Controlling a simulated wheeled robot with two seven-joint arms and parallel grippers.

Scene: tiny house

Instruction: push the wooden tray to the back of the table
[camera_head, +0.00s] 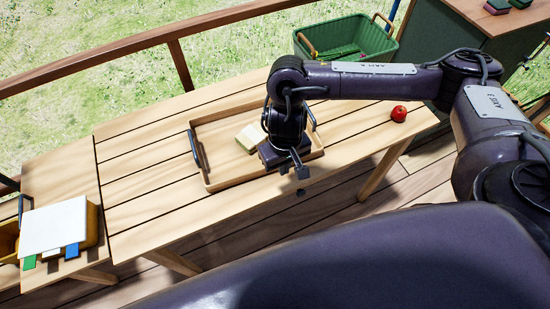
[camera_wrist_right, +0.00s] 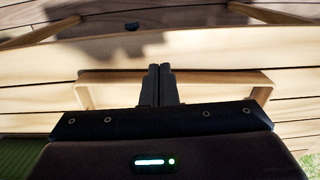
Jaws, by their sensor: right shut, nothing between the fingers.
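The wooden tray (camera_head: 216,183) is a shallow pale box with dark handles at its left and right ends. It lies on the slatted wooden table (camera_head: 140,190). A pale yellow-green block (camera_head: 248,138) sits in it, partly hidden by my right arm. My right gripper (camera_head: 301,172) is shut and empty, over the tray's front side and pointing toward the table's front edge. In the right wrist view its closed fingers (camera_wrist_right: 161,72) overlap the tray's front wall (camera_wrist_right: 215,77); I cannot tell whether they touch it. My left gripper is not in view.
A red apple-like object (camera_head: 399,113) lies on the table to the right. A green crate (camera_head: 350,38) stands beyond the back edge. A white-topped box (camera_head: 55,226) is on a side surface at left. Bare table lies left of the tray; a railing runs behind.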

